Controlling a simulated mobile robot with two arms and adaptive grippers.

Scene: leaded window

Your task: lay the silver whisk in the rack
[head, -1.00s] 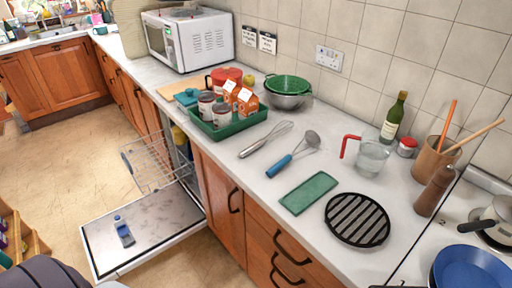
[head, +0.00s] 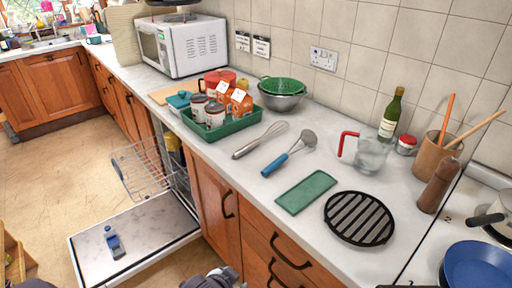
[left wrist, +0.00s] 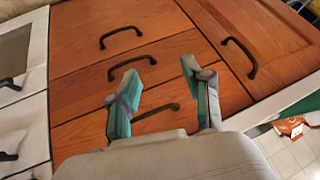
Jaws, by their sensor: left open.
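The silver whisk (head: 262,139) lies on the pale worktop, in front of the green tray, with its wires pointing toward the wall. The wire rack (head: 148,170) is pulled out of the open dishwasher, above its lowered door, below and left of the whisk. In the left wrist view my left gripper (left wrist: 164,98) is open and empty, its teal-padded fingers facing wooden drawer fronts. In the head view, part of what looks like my left arm shows at the bottom edge, well below the whisk. My right gripper is in neither view.
The green tray (head: 228,128) holds tins and cartons. A green mat (head: 306,192) and black grill plate (head: 359,218) lie nearer. A blue bottle (head: 113,241) lies on the dishwasher door (head: 150,232).

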